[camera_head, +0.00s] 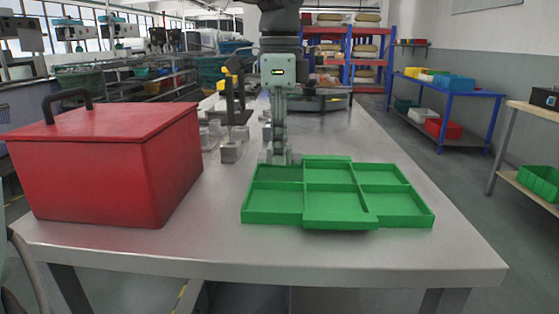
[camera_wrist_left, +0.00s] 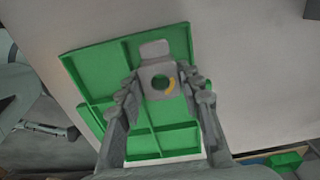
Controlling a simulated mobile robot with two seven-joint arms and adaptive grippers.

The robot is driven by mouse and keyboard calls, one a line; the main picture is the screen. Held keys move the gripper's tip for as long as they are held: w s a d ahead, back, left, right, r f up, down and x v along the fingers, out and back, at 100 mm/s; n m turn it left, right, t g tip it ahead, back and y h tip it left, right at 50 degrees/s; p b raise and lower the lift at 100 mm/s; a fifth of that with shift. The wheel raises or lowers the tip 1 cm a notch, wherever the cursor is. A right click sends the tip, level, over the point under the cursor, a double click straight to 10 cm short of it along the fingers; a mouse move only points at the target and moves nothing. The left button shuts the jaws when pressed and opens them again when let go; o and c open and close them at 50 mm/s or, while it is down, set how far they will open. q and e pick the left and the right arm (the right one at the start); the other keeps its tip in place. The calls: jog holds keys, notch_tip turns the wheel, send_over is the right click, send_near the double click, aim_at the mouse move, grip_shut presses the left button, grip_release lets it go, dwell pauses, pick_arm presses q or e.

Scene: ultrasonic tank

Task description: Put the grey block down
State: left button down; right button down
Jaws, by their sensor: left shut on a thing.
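My left gripper (camera_head: 278,158) hangs down at the back left edge of the green compartment tray (camera_head: 372,222) in the head view. In the left wrist view its fingers (camera_wrist_left: 160,97) close from both sides on the grey block (camera_wrist_left: 153,49). The block has a round hole with a yellow arc beside it, and it covers part of the green tray (camera_wrist_left: 95,57) below. The tray compartments that show look empty. Whether the block touches the tray cannot be told. In the head view the block is hard to tell from the fingers. My right gripper is not in view.
A red lidded box (camera_head: 95,165) with a dark handle stands at the left of the grey table (camera_head: 300,256). Behind the tray, to the left, stand small grey blocks (camera_head: 230,152) and a dark and yellow upright (camera_head: 232,95). The table's front strip is clear.

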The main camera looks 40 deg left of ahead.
aim_at(280, 178)
pick_arm(q)
jog(key=shift+f, duration=1.6)
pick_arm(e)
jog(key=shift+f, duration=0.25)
pick_arm(q)
jog(key=shift+f, duration=0.1)
jog(key=c, duration=1.5)
grip_release()
jog(key=shift+o, duration=1)
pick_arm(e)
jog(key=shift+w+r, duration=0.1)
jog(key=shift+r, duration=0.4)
